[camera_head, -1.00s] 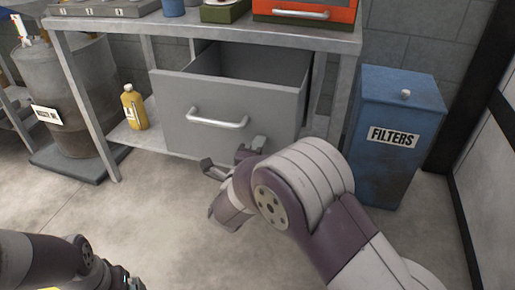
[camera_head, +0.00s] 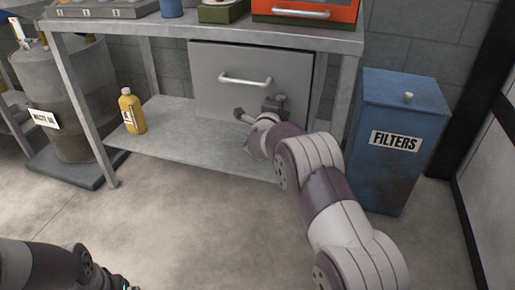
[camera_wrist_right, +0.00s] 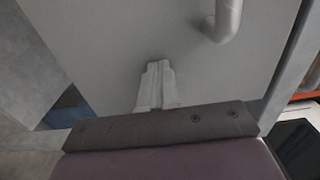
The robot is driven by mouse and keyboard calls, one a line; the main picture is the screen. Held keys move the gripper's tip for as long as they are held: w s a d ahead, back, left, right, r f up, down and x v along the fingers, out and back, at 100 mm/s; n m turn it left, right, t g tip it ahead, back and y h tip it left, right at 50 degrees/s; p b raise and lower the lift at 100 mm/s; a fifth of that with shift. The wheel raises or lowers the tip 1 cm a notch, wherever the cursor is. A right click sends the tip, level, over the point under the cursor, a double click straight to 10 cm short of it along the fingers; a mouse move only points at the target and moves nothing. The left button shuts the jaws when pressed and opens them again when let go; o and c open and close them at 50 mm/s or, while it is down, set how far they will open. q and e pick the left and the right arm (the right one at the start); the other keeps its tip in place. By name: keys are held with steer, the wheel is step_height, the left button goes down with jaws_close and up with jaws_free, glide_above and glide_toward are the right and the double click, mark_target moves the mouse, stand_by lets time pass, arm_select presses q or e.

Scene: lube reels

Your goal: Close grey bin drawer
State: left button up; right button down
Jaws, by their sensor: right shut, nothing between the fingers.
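The grey bin drawer (camera_head: 262,92) is under the workbench in the head view, its front face flat under the bench top and no open inside showing. A silver bar handle (camera_head: 244,80) is on its front. My right gripper (camera_head: 256,110) is at the lower part of the drawer front, below the handle. In the right wrist view, the shut fingertips (camera_wrist_right: 158,68) are against or very close to the grey drawer face (camera_wrist_right: 120,40), with the handle (camera_wrist_right: 226,18) at the upper right. My left arm shows at the lower left of the head view, its fingers out of frame.
A yellow bottle (camera_head: 131,111) stands on the bench's lower shelf (camera_head: 185,138). A blue filters bin (camera_head: 397,145) stands to the right of the bench. A waste oil drum (camera_head: 72,100) stands at the left. The floor in front is clear.

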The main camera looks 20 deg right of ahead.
steer(key=shift+w+d+r, duration=0.35)
steer(key=shift+w+d, duration=0.25)
steer(key=shift+w, duration=0.15)
